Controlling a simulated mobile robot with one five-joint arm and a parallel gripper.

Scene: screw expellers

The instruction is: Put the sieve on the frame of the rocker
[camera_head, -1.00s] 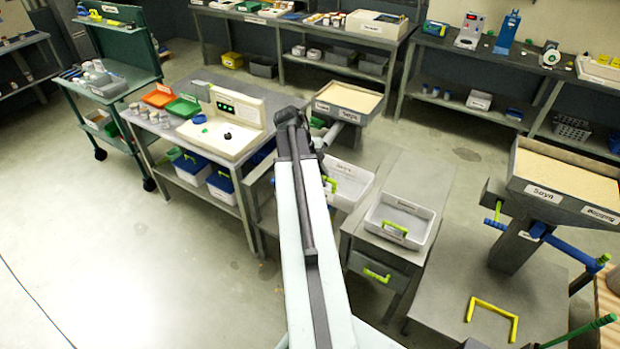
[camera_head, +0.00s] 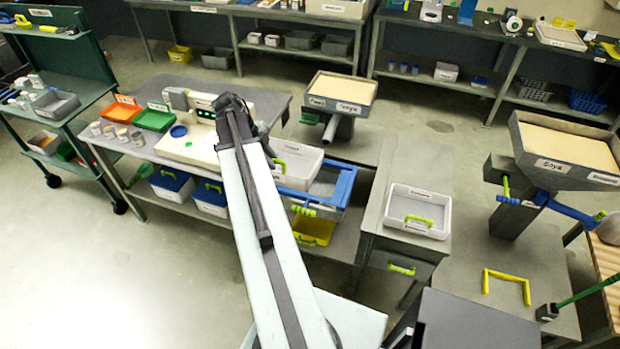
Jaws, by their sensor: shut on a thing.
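A white rectangular tray with a green handle, which I take to be the sieve (camera_head: 303,160), is at the end of my arm. My gripper (camera_head: 268,153) is mostly hidden behind my own arm, at the left side of the tray by its green handle. It is shut on the tray. The blue rectangular frame (camera_head: 348,183) of the rocker stands just right of and below the tray. The tray overlaps the frame's left part in the picture; I cannot tell whether they touch. A yellow tray (camera_head: 315,231) sits under the frame.
A hopper (camera_head: 340,86) with a spout stands behind the frame. To the right, a bench holds another white tray (camera_head: 393,213) with a green handle. At left, a workbench carries a cream control box (camera_head: 203,150) and coloured trays. Open floor lies at lower left.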

